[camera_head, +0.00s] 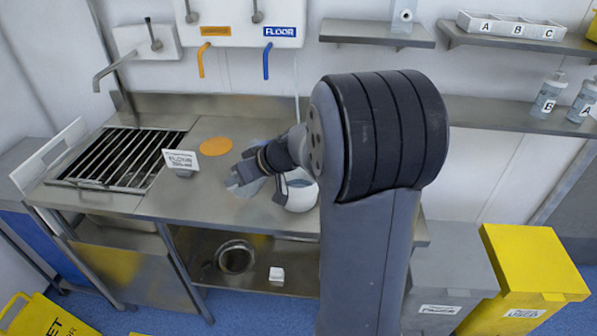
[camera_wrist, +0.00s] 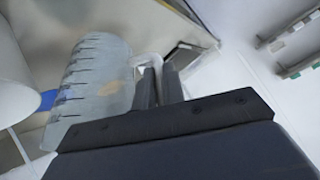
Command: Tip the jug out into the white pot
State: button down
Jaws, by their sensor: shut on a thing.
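The white pot (camera_head: 301,194) stands on the steel worktop, partly hidden behind my arm in the head view; its open top shows a grey-blue inside. My gripper (camera_wrist: 158,75) is shut on the pale handle of the clear jug (camera_wrist: 92,82), which has graduation marks along its side. In the head view the jug (camera_head: 246,178) is a small pale shape just left of the pot, mostly confused with my gripper. A white rounded thing at the left edge of the wrist view may be the pot. I cannot tell the jug's exact tilt or whether it holds liquid.
A barred sink (camera_head: 120,158) is further left. Shelves with bottles (camera_head: 549,95) are at the right. A yellow bin (camera_head: 530,262) stands on the floor.

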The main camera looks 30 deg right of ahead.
jog(key=shift+w+a+f, duration=0.15)
jog(key=shift+a+f, duration=0.25)
jog(key=shift+f, duration=0.15)
jog(key=shift+w+a+f+g+h+p, duration=0.25)
jog(key=shift+a+f+g+h+p, duration=0.4)
jog(key=shift+h+p, duration=0.5)
jog(key=h+p, duration=0.1)
jog(key=p, duration=0.3)
jog(key=a+f+g+h+p, duration=0.1)
jog(key=p, duration=0.3)
jog(key=shift+w+f+p, duration=0.3)
jog(key=shift+w+p, duration=0.05)
jog(key=shift+p, duration=0.05)
jog(key=shift+w+a+f+h+p, duration=0.1)
jog(key=shift+h+p, duration=0.25)
jog(key=shift+p, duration=0.45)
jog(key=shift+a+f+g+p, duration=0.1)
jog(key=shift+f+g+p, duration=0.2)
jog(key=shift+p, duration=0.55)
jog(key=shift+f, duration=0.1)
